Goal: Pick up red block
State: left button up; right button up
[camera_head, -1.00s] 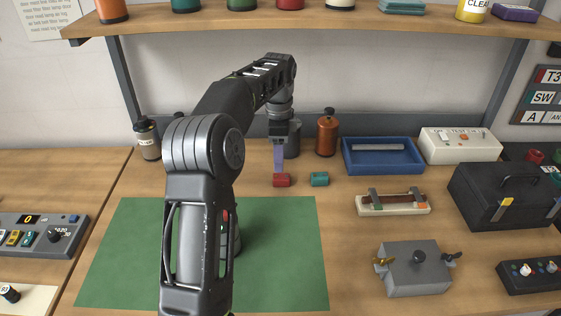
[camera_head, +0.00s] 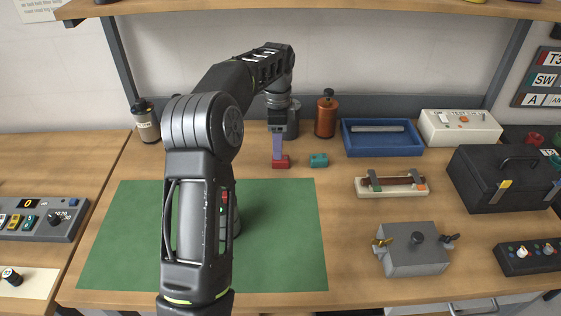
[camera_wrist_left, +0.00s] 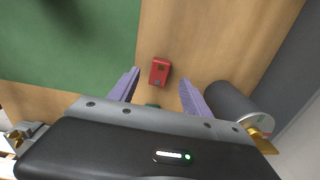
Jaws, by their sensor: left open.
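The red block (camera_head: 281,162) lies on the wooden bench just beyond the green mat. My left gripper (camera_head: 278,157) points down right over it, its purple fingers overlapping the block's top in the head view. In the left wrist view, the red block (camera_wrist_left: 160,72) shows between and slightly beyond the spread fingertips of the open, empty left gripper (camera_wrist_left: 159,82). I cannot tell whether the fingertips are level with the block. My right gripper is not in view.
A teal block (camera_head: 319,160) lies close to the right of the red one. Behind stand an orange-brown bottle (camera_head: 325,116) and a dark grey cylinder (camera_head: 293,120). A blue tray (camera_head: 382,152) is at the right. The green mat (camera_head: 280,235) has free room.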

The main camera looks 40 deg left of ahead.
aim_at(280, 162)
pick_arm(q)
jog(key=shift+a+f+p, duration=0.1)
jog(key=shift+f+p, duration=0.65)
jog(key=shift+f, duration=1.85)
jog(key=shift+s, duration=0.1)
jog(key=shift+c, duration=0.2)
grip_shut()
